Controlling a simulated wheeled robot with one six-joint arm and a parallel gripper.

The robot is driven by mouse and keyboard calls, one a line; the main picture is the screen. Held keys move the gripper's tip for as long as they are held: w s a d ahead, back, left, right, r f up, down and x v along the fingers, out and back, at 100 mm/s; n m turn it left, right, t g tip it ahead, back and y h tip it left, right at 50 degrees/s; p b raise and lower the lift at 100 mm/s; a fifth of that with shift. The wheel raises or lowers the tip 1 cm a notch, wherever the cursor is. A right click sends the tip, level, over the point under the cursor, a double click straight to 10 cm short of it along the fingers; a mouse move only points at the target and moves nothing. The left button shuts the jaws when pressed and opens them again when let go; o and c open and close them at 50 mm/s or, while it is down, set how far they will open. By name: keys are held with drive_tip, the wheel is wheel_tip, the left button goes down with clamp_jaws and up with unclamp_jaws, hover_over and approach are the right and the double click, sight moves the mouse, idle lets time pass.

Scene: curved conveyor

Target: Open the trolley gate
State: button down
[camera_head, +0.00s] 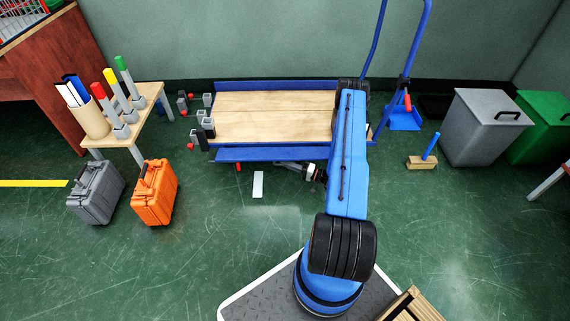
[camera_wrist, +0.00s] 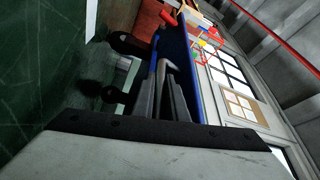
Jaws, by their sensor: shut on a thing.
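The trolley (camera_head: 275,116) has a wooden deck and stands against the back wall. Its gate, a long blue side panel (camera_head: 245,154), runs along the near side of the deck, and a similar blue panel (camera_head: 270,86) runs along the far side. My gripper (camera_head: 286,165) is at the near panel's lower edge, right of its middle, partly hidden by my wrist. In the wrist view, my gripper (camera_wrist: 163,88) is shut on the blue gate (camera_wrist: 190,70), which stretches away beyond the fingers. The exact contact is hard to see.
A blue handle frame (camera_head: 412,45) rises at the trolley's right end. An orange case (camera_head: 155,192) and a grey case (camera_head: 96,192) stand left, beside a small table (camera_head: 135,104). Grey (camera_head: 480,128) and green (camera_head: 540,128) bins stand right. Floor before the trolley is mostly clear.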

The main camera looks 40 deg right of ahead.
drive_tip(key=shift+f+n, duration=0.3)
idle(0.4)
drive_tip(key=c, duration=1.8)
unclamp_jaws()
drive_tip(key=shift+o, duration=0.2)
drive_tip(key=shift+d, duration=0.15)
drive_tip(key=v, duration=1.7)
drive_tip(key=shift+f, duration=0.25)
drive_tip(key=shift+s, duration=0.1)
